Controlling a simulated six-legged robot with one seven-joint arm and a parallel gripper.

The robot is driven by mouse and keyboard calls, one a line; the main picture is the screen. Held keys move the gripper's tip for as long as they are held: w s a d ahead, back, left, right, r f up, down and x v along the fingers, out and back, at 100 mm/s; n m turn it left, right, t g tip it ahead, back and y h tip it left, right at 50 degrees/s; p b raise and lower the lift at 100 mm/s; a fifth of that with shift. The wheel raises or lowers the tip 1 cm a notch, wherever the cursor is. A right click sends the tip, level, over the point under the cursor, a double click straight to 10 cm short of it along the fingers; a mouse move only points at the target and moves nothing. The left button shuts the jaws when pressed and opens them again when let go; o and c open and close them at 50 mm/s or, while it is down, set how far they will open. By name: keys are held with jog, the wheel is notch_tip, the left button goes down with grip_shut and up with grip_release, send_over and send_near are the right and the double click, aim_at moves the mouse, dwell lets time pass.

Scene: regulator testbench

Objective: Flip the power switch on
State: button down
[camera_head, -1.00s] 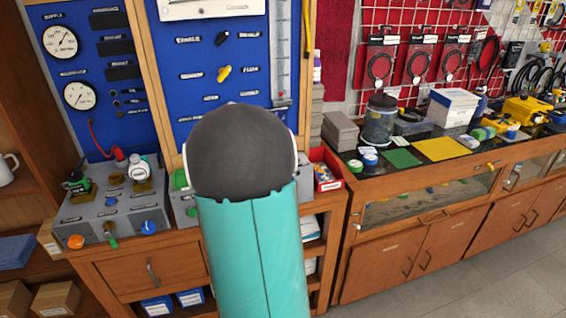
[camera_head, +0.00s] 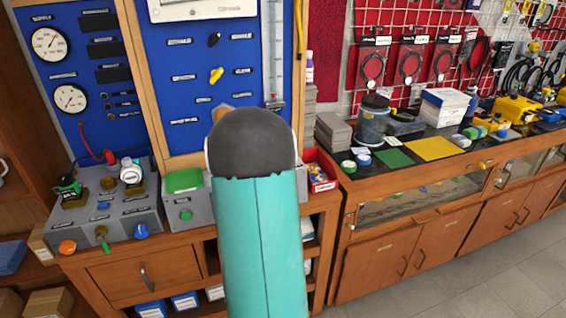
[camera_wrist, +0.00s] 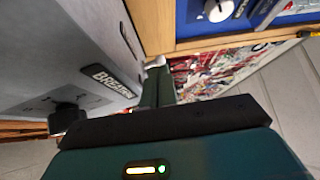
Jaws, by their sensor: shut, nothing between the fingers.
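No part is clearly marked as the power switch. A grey box (camera_wrist: 65,45) fills the left of the wrist view, with a label partly legible as "BREATHER" and a black knob (camera_wrist: 66,117) on its face. My gripper (camera_wrist: 157,75) is shut and empty, its dark fingers beside the box's edge. I cannot tell if they touch it. In the head view a grey box with a green top (camera_head: 184,181) and a small green button (camera_head: 186,215) stands left of my arm. My arm hides its right side and my gripper there.
A grey unit (camera_head: 105,215) with orange and blue knobs stands to the left on the wooden bench. A blue panel (camera_head: 200,130) with gauges and switches rises behind. A red bin (camera_head: 318,172) sits right of my arm. Grey floor (camera_head: 430,290) is open at the lower right.

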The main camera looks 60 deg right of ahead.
jog(key=shift+w+d+r, duration=0.1)
jog(key=shift+w+d, duration=0.1)
jog(key=shift+d, duration=0.95)
jog(key=shift+s+d+r+m+y, duration=0.2)
jog(key=shift+r+m+y, duration=0.1)
jog(key=shift+m+y, duration=0.4)
jog(key=shift+s+d+r+m+y, duration=0.2)
jog(key=shift+r+m+y, duration=0.1)
jog(key=shift+m, duration=0.4)
jog(key=shift+s+d+r+m+y, duration=0.15)
jog(key=shift+s+d+m+y, duration=0.1)
jog(key=shift+m+y, duration=0.3)
jog(key=shift+s+d+r+m+y, duration=0.15)
jog(key=shift+s+m+y, duration=0.1)
jog(key=shift+m+y, duration=0.25)
jog(key=shift+w+f, duration=0.15)
jog(key=shift+a, duration=0.2)
